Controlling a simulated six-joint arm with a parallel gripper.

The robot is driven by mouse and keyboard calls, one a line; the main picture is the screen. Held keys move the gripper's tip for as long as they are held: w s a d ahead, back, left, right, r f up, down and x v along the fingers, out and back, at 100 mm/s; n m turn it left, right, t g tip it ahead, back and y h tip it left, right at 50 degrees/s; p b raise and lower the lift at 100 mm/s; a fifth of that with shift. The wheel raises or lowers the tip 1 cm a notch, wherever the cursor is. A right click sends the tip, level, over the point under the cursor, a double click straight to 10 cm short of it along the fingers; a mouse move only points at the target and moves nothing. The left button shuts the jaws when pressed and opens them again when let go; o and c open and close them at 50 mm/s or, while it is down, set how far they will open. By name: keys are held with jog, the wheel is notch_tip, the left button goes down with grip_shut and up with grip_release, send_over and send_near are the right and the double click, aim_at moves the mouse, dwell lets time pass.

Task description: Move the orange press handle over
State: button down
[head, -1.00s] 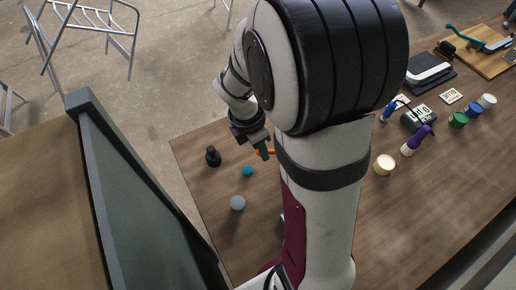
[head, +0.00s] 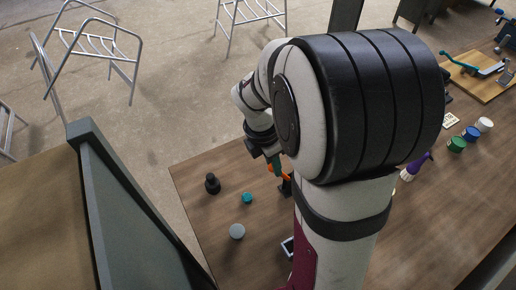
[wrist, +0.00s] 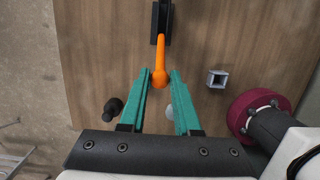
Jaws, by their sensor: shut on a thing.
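The orange press handle (wrist: 160,60) is a smooth lever with a rounded free end. In the wrist view it reaches down from a dark base (wrist: 161,20) at the top of the picture. My gripper (wrist: 160,78) has two teal fingers, one on each side of the handle's rounded end, and is shut on it. In the head view my gripper (head: 273,160) is at the table's far left part. Only bits of the orange handle (head: 284,174) show there. My arm hides much of the press.
A black knob-like piece (head: 212,184), a small teal piece (head: 247,197) and a grey disc (head: 237,232) stand left of my arm. A square metal piece (wrist: 217,78) lies right of the handle. Several coloured pots, including a green one (head: 456,144), stand right.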

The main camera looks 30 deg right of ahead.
jog(key=shift+d+r, duration=0.25)
jog(key=shift+d, duration=0.2)
jog(key=shift+d+r, duration=0.25)
jog(key=shift+d, duration=0.55)
jog(key=shift+d+r, duration=0.2)
jog(key=shift+d, duration=1.4)
jog(key=c, duration=0.5)
grip_release()
jog(key=shift+c, duration=0.2)
